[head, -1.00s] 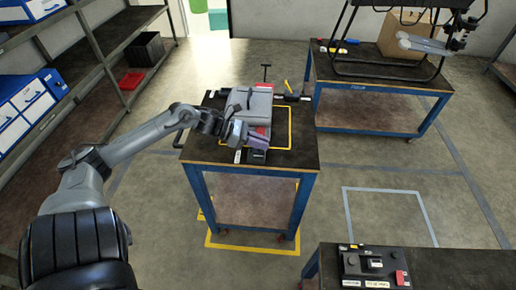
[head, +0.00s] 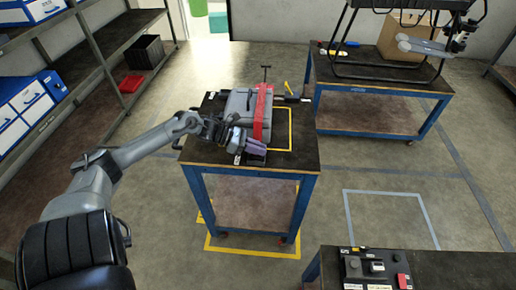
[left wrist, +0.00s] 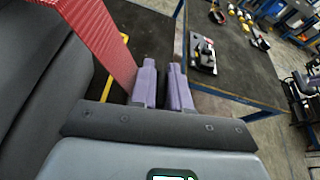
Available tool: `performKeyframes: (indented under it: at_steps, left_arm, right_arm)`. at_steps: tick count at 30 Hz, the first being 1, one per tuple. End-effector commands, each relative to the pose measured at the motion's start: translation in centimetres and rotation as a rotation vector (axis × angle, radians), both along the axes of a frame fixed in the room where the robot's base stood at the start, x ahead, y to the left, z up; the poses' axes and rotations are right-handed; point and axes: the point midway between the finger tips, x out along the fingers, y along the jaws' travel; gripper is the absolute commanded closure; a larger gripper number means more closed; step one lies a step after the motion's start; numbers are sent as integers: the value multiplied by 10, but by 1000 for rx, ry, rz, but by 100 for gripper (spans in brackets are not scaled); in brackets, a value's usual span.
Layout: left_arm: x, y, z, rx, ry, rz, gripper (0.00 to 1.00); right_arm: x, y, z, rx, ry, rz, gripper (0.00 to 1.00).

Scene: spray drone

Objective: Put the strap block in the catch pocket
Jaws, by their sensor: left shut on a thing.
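My left gripper (head: 256,147) has its purple fingers shut at the front of the grey case (head: 240,103). In the left wrist view the fingers (left wrist: 162,85) are close together beside the end of a red strap (left wrist: 100,35). The strap block is hidden between or behind them. The red strap (head: 263,115) runs over the case's right side down to the gripper. A low dark fitting (head: 255,159) lies on the table just below the fingertips. I cannot make out the catch pocket's opening. My right gripper is not in view.
The case sits on a black-topped blue table (head: 220,163) with a yellow outline (head: 290,130). A front-right bench (head: 450,270) carries a dark panel (head: 360,268). Another table (head: 380,85) stands behind with a black frame and cardboard box (head: 400,40). Shelves line the left.

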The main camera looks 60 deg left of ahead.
Motion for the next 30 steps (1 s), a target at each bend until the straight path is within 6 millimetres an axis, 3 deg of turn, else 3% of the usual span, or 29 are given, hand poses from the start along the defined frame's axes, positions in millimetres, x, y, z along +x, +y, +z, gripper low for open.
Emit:
performKeyframes:
  at_steps: [4, 5, 9, 21, 30]
  left_arm:
    - [0, 0, -3, 0, 0, 0, 100]
    - [0, 0, -2, 0, 0, 0, 81]
    - [0, 0, -2, 0, 0, 0, 59]
    - [-1, 1, 1, 0, 1, 1, 59]
    - [-25, 18, 12, 2, 5, 2, 59]
  right_arm:
    - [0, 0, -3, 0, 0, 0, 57]
    - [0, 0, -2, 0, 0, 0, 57]
    - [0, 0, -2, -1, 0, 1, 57]
    - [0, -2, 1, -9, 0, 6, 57]
    - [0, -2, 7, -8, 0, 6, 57]
